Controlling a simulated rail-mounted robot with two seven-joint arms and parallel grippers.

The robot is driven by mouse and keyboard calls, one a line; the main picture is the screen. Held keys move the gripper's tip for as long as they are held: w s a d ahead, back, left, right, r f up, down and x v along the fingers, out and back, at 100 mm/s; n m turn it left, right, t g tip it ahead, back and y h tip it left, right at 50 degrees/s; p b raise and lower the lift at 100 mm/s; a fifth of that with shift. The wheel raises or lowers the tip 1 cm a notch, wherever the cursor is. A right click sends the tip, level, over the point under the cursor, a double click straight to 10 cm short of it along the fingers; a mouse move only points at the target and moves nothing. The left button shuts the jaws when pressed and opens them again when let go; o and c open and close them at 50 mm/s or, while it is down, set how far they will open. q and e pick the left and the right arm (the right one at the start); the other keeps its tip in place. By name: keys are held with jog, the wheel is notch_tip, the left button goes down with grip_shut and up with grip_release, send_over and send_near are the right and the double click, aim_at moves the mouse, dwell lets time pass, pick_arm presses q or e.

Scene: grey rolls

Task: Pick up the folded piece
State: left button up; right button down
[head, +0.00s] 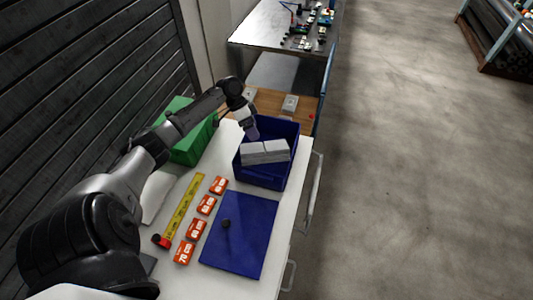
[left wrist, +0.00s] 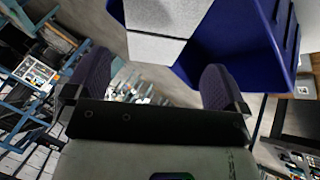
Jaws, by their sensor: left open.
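The folded piece (head: 266,152) is a light grey, textured slab with a seam across it. In the head view it lies at the blue crate (head: 262,180); I cannot tell how deep it sits in it. My left gripper (head: 252,133) is just behind the piece's left part, over the crate. In the left wrist view the gripper (left wrist: 152,82) is open, with a dark finger pad on each side and nothing between them. The piece (left wrist: 158,48) shows ahead of the fingers, beside the crate's blue wall (left wrist: 238,40). My right gripper is not in view.
A blue panel (head: 245,240) with a small dark knob lies on the white table. Several orange labelled blocks (head: 196,229) and a yellow ruler (head: 184,205) lie left of it. A green box (head: 190,147) stands left of the crate. Grey floor is free at right.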

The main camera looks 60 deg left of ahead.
aim_at(264, 146)
pick_arm(q)
jog(key=shift+x, duration=1.95)
jog(key=shift+w+x, duration=0.2)
jog(key=shift+x, duration=2.35)
jog(key=shift+d+r, duration=0.1)
jog(key=c, duration=0.7)
jog(key=shift+r, duration=0.1)
